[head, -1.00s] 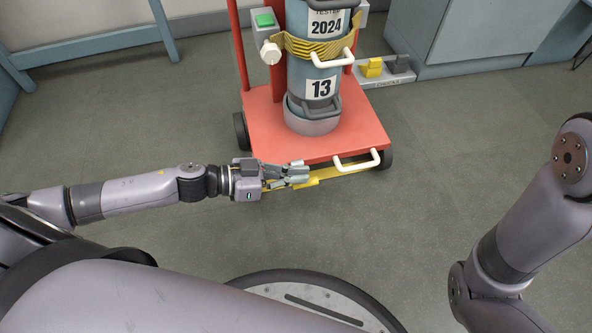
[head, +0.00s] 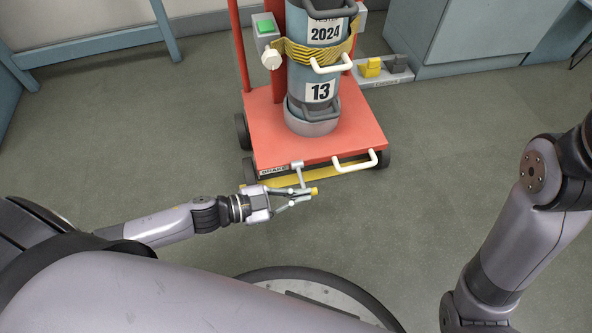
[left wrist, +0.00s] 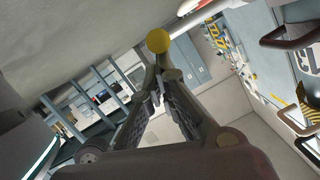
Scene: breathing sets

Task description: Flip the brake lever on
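The brake lever (head: 299,171) is a grey bent rod at the front edge of the red cart, beside a BRAKE label (head: 274,171). A yellow knob (head: 314,190) ends it. My left gripper (head: 304,194) is in front of the cart, its fingers drawn together around the lever's handle end. In the left wrist view, the fingertips (left wrist: 165,76) meet just short of the yellow knob (left wrist: 159,40). The fingers hide part of the handle. My right gripper is out of view; only its arm shows at the right.
The red cart (head: 262,125) carries a strapped cylinder (head: 318,75) marked 13. A white handle (head: 355,163) juts from its front, right of the lever. A yellow strip (head: 345,175) runs along the front low down. Floor (head: 440,200) is clear to the right.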

